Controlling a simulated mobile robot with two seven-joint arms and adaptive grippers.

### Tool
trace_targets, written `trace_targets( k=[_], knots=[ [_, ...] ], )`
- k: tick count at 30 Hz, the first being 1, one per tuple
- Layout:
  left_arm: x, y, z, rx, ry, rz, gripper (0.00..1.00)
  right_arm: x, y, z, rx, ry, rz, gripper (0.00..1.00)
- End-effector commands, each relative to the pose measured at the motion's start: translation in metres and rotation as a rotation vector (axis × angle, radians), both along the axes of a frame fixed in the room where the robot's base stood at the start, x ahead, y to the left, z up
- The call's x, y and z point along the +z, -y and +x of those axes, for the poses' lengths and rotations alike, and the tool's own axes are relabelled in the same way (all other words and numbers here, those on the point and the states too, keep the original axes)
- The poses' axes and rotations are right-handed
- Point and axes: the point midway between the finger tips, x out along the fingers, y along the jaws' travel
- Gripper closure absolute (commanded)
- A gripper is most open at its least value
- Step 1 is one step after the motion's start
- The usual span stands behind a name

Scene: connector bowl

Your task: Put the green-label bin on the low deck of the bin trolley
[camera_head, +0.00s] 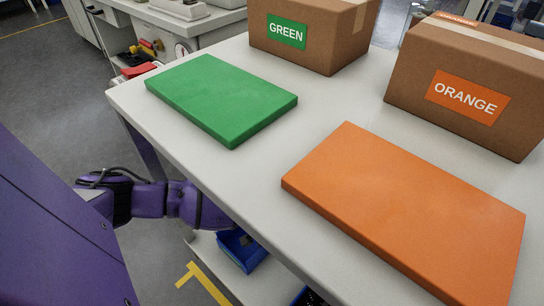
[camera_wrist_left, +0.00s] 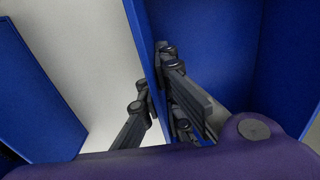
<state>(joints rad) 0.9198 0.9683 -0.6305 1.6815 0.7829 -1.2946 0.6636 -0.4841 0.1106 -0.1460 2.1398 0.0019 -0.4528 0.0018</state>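In the left wrist view a blue bin (camera_wrist_left: 210,30) fills the right side, seen from close up. One finger of my left gripper (camera_wrist_left: 155,85) is inside the bin and the other outside, with the bin's thin wall between them. Both fingers look close against that wall. No label shows on this bin, so I cannot tell whether it is the green-label one. In the head view my purple left arm reaches under the table's edge, and its gripper is hidden. A blue bin (camera_head: 240,248) shows partly on the low shelf (camera_head: 207,246) there. My right gripper is not in view.
On the white tabletop (camera_head: 330,105) lie a green pad (camera_head: 220,98) and an orange pad (camera_head: 410,205). Cardboard boxes labelled GREEN (camera_head: 315,35) and ORANGE (camera_head: 465,85) stand behind them. Another blue bin (camera_wrist_left: 35,90) stands left of my fingers, across a pale gap.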

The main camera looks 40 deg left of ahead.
Motion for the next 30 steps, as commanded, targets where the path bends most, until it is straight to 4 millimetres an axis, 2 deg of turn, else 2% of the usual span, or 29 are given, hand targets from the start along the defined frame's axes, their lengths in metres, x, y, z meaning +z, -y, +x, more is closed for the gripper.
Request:
trace_targets(
  k=[6,11,12,22,26,30],
  knots=[
    [-0.002,0.0,0.0,0.0,0.0,0.0,1.0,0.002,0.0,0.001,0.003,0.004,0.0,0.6],
    [-0.002,0.0,0.0,0.0,0.0,0.0,0.78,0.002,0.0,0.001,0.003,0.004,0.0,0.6],
    [-0.002,0.0,0.0,0.0,0.0,0.0,0.77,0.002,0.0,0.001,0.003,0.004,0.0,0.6],
    [0.001,0.0,0.0,-0.001,0.001,0.001,0.77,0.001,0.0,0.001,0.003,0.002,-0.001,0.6],
    [0.019,0.0,0.001,0.0,0.004,0.0,0.77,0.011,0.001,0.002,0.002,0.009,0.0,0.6],
    [0.051,0.001,0.001,0.0,0.006,0.0,0.77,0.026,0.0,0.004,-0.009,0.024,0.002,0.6]
  ],
)
